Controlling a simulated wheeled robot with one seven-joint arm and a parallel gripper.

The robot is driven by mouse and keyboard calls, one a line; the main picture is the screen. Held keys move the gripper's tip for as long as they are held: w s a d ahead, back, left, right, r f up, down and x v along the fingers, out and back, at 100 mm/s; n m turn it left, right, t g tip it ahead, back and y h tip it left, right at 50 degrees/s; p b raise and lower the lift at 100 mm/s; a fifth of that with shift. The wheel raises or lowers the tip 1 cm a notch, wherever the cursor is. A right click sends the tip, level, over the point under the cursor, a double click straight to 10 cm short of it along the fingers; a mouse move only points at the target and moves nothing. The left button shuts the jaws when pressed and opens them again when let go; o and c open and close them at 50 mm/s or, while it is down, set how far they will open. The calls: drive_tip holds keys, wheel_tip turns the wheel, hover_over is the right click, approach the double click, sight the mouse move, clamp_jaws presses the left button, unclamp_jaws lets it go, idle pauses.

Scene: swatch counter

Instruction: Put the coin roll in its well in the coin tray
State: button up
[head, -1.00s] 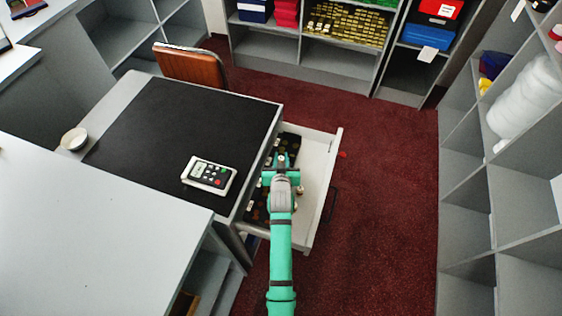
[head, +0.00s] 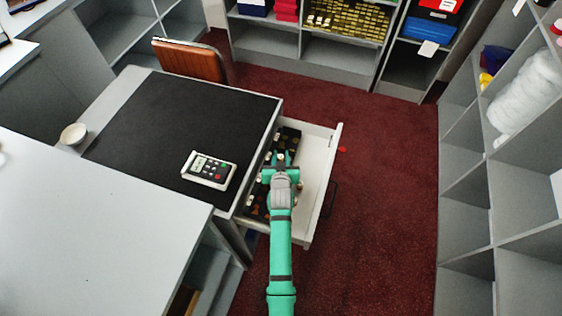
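The black coin tray (head: 291,136) lies in the open white drawer under the desk, along the drawer's desk side. Dark brown coins show in some of its wells. My gripper (head: 281,157) is over the tray, pointing away from me, with its two fingers a little apart. A small pale spot shows between the fingertips; it is too small to tell whether it is a coin roll held there or something in the tray behind. My wrist and arm hide the middle of the tray. A small tan thing shows just right of my wrist, partly hidden.
Grey shelves (head: 465,215) line the right. Red carpet between is mostly clear.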

drive_tip(key=shift+t, duration=0.5)
drive_tip(key=f+v, duration=0.1)
drive_tip(key=v, duration=0.9)
drive_tip(key=s+f+v, duration=0.1)
drive_tip(key=f+v, duration=0.1)
drive_tip(key=v, duration=0.7)
drive_tip(key=s+d+f+v, duration=0.1)
drive_tip(key=f+v, duration=0.1)
drive_tip(key=v, duration=0.8)
drive_tip(key=shift+s, duration=0.3)
drive_tip(key=s+r+t, duration=0.1)
drive_tip(key=s+r, duration=1)
drive_tip(key=s, duration=0.6)
drive_tip(key=shift+a+r+t, duration=0.2)
drive_tip(key=shift+r+t, duration=0.1)
drive_tip(key=shift+r, duration=0.1)
drive_tip(key=shift+w, duration=0.15)
